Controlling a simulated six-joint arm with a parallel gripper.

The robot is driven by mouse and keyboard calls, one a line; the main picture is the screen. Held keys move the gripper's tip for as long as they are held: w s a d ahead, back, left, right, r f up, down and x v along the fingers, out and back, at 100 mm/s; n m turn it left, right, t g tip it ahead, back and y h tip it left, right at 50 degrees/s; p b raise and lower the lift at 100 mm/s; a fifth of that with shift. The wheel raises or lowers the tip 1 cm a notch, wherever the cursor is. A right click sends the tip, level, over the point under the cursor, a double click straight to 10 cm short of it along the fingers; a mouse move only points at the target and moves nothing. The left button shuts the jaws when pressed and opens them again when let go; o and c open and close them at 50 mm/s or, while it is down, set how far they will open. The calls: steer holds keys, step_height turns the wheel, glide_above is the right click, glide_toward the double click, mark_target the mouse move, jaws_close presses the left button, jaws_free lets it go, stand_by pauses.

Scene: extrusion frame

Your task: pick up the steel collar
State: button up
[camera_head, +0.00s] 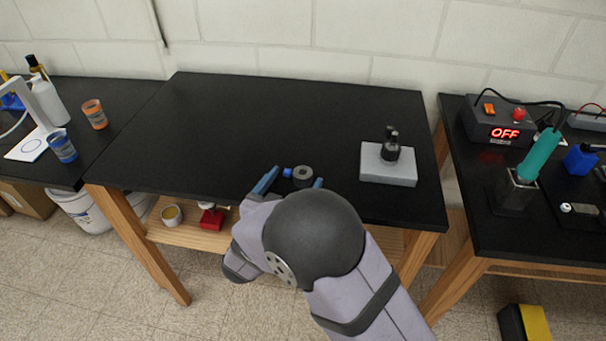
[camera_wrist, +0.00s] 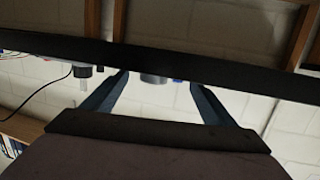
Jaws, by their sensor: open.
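The steel collar (camera_head: 302,177) looks like a short, dark grey ring with a hole in its top, lying on the black table (camera_head: 250,115) near its front edge. My gripper (camera_head: 292,183) is open, with its blue fingers on either side of the collar and pointing toward it. In the wrist view, which looks upside down, a grey cylinder that appears to be the collar (camera_wrist: 153,78) shows between the fingers of my gripper (camera_wrist: 157,80). I cannot tell whether either finger touches it. My arm hides the table edge below it.
A small blue piece (camera_head: 288,172) sits just left of the collar. A light grey block (camera_head: 377,166) with a dark upright part (camera_head: 391,148) stands to the right on the same table. The table's back and left are clear. Side tables hold cups, bottles and a power supply (camera_head: 497,121).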

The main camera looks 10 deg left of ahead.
mark_target(294, 178)
steer(key=shift+p+x, duration=0.35)
steer(key=shift+x, duration=1.5)
steer(key=shift+a, duration=0.1)
steer(key=c, duration=1.2)
steer(key=shift+r, duration=0.1)
